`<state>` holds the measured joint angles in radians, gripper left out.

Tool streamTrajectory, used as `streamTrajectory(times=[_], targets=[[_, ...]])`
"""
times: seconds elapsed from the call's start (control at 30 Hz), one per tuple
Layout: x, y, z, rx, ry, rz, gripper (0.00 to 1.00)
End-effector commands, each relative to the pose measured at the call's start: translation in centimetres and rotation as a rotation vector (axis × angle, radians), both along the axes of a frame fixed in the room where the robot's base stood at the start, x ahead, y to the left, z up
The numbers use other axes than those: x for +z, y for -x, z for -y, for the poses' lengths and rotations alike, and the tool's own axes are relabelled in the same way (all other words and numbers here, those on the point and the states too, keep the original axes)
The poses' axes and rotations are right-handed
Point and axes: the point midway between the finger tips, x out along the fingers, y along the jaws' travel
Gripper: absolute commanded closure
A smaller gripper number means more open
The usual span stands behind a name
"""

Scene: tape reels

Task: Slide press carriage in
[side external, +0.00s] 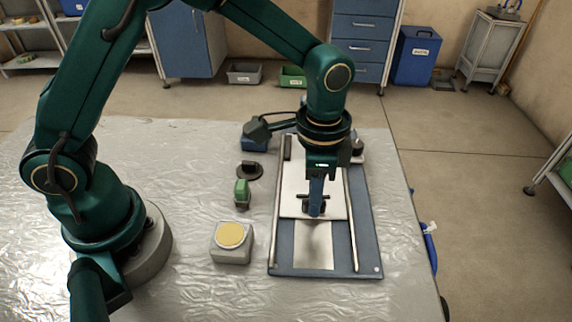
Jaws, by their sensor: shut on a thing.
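The press (370,245) is a blue base plate with two light rails, lying on the table right of my arm's base. Its carriage (295,190), a pale plate, sits between the rails over the far part of the base. A lighter strip (313,245) of the bed is bare at the near end. My gripper (316,208) points down and is shut on the dark carriage handle (304,203) at the carriage's near edge. The fingers hide part of the handle, and my wrist hides the far end of the press.
A grey block with a yellow round top (231,236), a green-topped piece (242,193) and a dark round piece (249,170) stand left of the press. A blue item (254,144) is behind them. The foil-covered table (190,290) is clear at the front.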

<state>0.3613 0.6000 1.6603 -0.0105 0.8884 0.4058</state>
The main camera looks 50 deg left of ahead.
Motion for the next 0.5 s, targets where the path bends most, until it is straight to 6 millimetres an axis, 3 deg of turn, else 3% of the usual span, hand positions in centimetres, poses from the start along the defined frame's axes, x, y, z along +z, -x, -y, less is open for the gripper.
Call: streamTrajectory(times=[0.03,0.1,0.5], targets=[[0.11,-0.56,-0.42,0.001,-0.006,0.02,0.72],[0.1,-0.55,-0.39,0.001,-0.005,0.019,0.5],[0.81,-0.43,-0.23,0.0,-0.004,0.016,0.5]])
